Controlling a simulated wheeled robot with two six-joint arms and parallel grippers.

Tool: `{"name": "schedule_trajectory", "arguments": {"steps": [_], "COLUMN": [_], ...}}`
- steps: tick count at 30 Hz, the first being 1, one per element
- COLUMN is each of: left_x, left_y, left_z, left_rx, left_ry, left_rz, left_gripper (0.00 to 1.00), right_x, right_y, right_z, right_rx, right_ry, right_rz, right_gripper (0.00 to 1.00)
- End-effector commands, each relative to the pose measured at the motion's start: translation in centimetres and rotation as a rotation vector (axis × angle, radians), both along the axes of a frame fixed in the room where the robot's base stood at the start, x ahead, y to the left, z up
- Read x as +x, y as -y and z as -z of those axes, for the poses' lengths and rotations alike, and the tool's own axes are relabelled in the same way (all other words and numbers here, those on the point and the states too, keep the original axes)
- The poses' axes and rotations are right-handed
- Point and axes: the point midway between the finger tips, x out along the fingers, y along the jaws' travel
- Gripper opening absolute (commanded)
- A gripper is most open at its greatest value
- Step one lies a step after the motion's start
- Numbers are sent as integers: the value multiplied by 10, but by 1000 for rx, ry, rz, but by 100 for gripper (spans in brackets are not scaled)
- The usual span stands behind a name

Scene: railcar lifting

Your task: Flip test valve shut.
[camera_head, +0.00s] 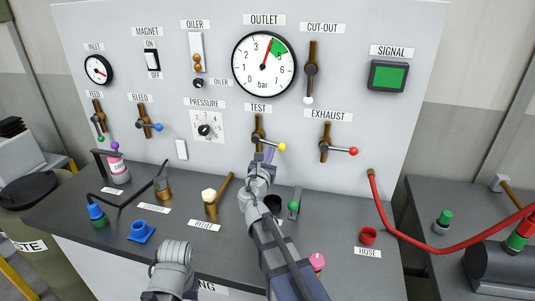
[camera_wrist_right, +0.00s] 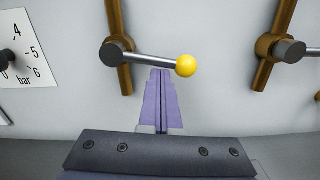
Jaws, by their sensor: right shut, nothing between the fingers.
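The test valve (camera_head: 258,138) sits on the panel under the TEST label. Its lever points right and slightly down, across the upright brown pipe, and ends in a yellow ball (camera_head: 282,147). In the right wrist view the grey lever (camera_wrist_right: 150,59) and yellow ball (camera_wrist_right: 187,66) show clearly. My right gripper (camera_head: 270,151) is shut and empty, its purple fingers pointing at the panel. In the right wrist view its fingertips (camera_wrist_right: 161,72) are just below the lever, left of the ball; I cannot tell whether they touch. My left gripper's fingers do not show.
The exhaust valve (camera_head: 325,143), with a red-ball lever, is to the right. The pressure knob (camera_head: 205,130) is to the left, and the outlet gauge (camera_head: 264,64) is above. A black cup (camera_head: 273,202) and a green-knobbed part (camera_head: 294,205) stand on the bench near my right arm.

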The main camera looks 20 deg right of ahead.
Motion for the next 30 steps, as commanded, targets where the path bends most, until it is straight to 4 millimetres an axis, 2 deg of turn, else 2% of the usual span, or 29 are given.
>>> {"name": "schedule_trajectory", "arguments": {"steps": [9, 30], "left_x": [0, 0], "left_y": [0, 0], "left_z": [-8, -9], "left_rx": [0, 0], "left_ry": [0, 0], "left_rz": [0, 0], "left_gripper": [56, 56], "right_x": [-2, -2], "right_y": [3, 3], "right_z": [-9, -9], "right_rx": [-31, -30], "right_ry": [-20, -19], "right_rz": [1, 0], "right_gripper": [0, 0]}}
